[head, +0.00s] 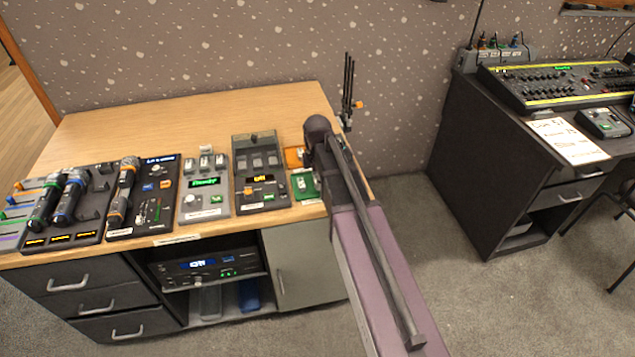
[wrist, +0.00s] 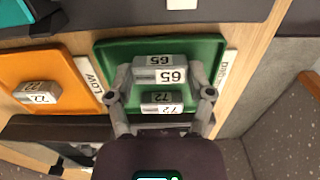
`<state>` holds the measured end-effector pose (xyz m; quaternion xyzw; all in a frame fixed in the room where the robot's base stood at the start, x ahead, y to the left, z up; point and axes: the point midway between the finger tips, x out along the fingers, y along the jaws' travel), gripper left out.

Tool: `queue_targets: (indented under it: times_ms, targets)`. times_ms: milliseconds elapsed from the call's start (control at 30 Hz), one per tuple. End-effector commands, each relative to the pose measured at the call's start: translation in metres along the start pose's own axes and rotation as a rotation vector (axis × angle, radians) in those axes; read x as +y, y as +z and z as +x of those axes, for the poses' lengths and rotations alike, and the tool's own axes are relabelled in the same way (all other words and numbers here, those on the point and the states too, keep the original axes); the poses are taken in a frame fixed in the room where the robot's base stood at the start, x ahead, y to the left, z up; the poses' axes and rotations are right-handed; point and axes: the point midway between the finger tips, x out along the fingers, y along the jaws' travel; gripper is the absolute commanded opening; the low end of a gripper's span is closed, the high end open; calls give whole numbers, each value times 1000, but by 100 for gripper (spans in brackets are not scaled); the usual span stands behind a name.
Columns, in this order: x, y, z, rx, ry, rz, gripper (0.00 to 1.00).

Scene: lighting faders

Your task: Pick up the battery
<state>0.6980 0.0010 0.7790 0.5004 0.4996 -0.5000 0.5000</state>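A grey battery marked 65 (wrist: 160,75) sits between the fingertips of my gripper (wrist: 160,82) in the wrist view, with a finger against each end. It looks larger than the other batteries, so it seems nearer the camera; its height above the tray is hard to judge. Below it in the picture, a second grey battery marked 72 (wrist: 161,104) lies in the green tray (wrist: 215,50). In the head view, the green tray (head: 305,190) is at the desk's right front edge and my arm hides most of the gripper.
An orange tray (wrist: 55,70) with a grey battery (wrist: 38,93) is left of the green tray. Labels stand beside the trays. Consoles (head: 261,170) and microphones (head: 70,195) fill the desk's left front. The desk's back (head: 190,110) is clear. A second dark desk (head: 480,150) stands right.

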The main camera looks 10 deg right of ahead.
Motion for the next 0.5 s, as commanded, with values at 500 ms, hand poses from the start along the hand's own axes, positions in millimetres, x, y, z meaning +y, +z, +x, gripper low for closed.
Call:
queue_targets:
  times_ms: [500]
  targets:
    - [0,0,-3,0,0,0,23]
